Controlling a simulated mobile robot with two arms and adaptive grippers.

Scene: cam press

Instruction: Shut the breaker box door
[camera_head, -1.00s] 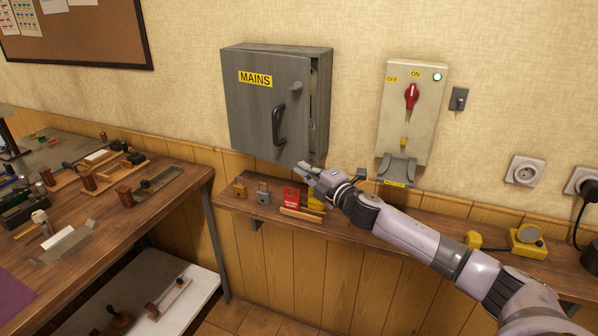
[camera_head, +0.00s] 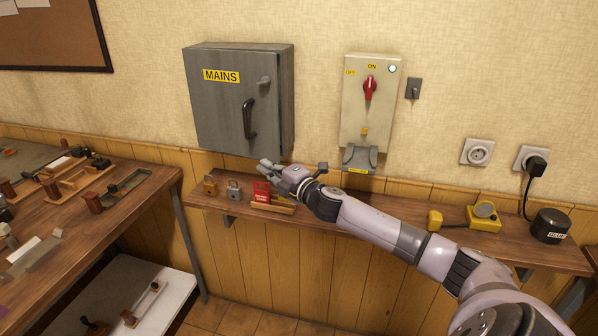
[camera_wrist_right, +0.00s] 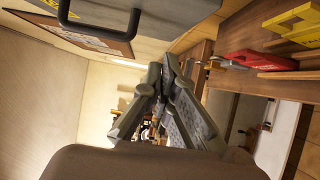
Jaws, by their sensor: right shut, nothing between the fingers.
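The grey breaker box with its MAINS door (camera_head: 222,115) hangs on the wall at the upper left of the head view. The door looks flush or almost flush with the box; I cannot tell whether a thin gap remains at its right edge. A black handle (camera_head: 250,118) and a small grey latch knob (camera_head: 264,81) are on the door. My right gripper (camera_head: 266,165) is shut and empty, just below the box's lower right corner, apparently apart from it. The door (camera_wrist_right: 165,18) also shows above the fingers in the wrist view. My left gripper is out of view.
Below the box, a wooden shelf (camera_head: 390,213) holds padlocks (camera_head: 234,190), a red tag (camera_head: 261,191) and a yellow device (camera_head: 484,217). A switch box (camera_head: 368,115) hangs to the right. A workbench (camera_head: 105,225) stands left. The wall before the door is clear.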

